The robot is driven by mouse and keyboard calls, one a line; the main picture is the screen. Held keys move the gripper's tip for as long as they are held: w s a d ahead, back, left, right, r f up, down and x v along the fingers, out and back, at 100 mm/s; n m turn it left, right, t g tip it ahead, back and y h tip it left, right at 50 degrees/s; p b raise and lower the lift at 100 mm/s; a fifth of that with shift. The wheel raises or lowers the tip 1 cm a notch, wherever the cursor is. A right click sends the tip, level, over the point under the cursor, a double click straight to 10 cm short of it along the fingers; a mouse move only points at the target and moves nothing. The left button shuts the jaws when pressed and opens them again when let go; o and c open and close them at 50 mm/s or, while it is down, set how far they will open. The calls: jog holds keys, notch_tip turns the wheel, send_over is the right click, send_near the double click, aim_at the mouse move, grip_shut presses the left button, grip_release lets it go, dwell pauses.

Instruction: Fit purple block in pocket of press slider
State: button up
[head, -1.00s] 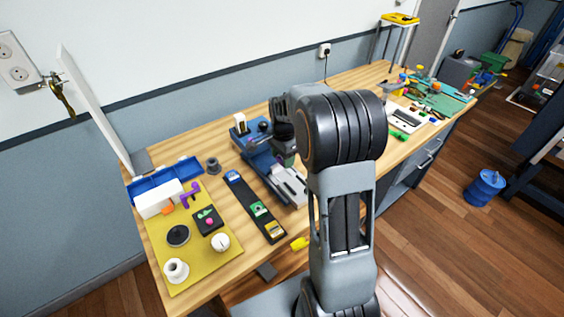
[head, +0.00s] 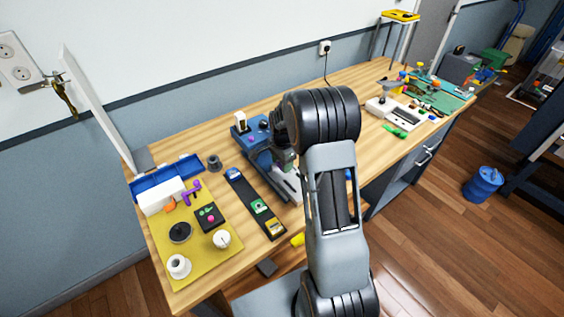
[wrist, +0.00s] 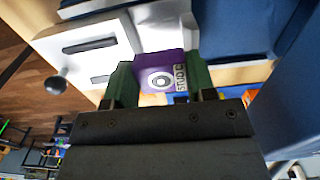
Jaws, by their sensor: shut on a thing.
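The purple block (wrist: 163,72) shows in the wrist view, with a white ring mark and a small printed label on its face. My gripper (wrist: 160,80) is shut on it, with a green finger on each side. Beyond it is a light grey plate with a dark slot, which looks like the press slider (wrist: 88,48); a round knob stands at its left. The pocket cannot be made out clearly. In the head view the blue press (head: 258,151) stands mid-bench, its grey slider (head: 288,184) partly behind my arm.
A dark strip with coloured pieces (head: 255,207) lies left of the press. A yellow mat (head: 203,259) with small parts and a blue bin (head: 150,190) are further left. A white fixture (head: 395,112) and green mat stand right. Bare bench lies behind the press.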

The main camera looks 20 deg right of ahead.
jog(key=shift+f, duration=0.1)
jog(key=shift+f+b, duration=0.45)
jog(key=shift+s, duration=0.1)
jog(key=o, duration=1.2)
jog(key=shift+s+f, duration=0.15)
notch_tip(320, 180, up, 13)
jog(key=s+a+r+n+t, duration=0.1)
jog(key=s+a+n, duration=0.2)
jog(key=s+n, duration=0.2)
jog(key=s+a+r+n+t, duration=0.1)
jog(key=s+a+n, duration=0.3)
jog(key=s, duration=0.4)
jog(key=s+a+r+n+t, duration=0.2)
jog(key=s+a+n, duration=0.1)
jog(key=s+n, duration=0.3)
jog(key=shift+s+a+r+n+b, duration=0.2)
jog(key=shift+s+n+b, duration=0.15)
jog(key=shift+s, duration=0.25)
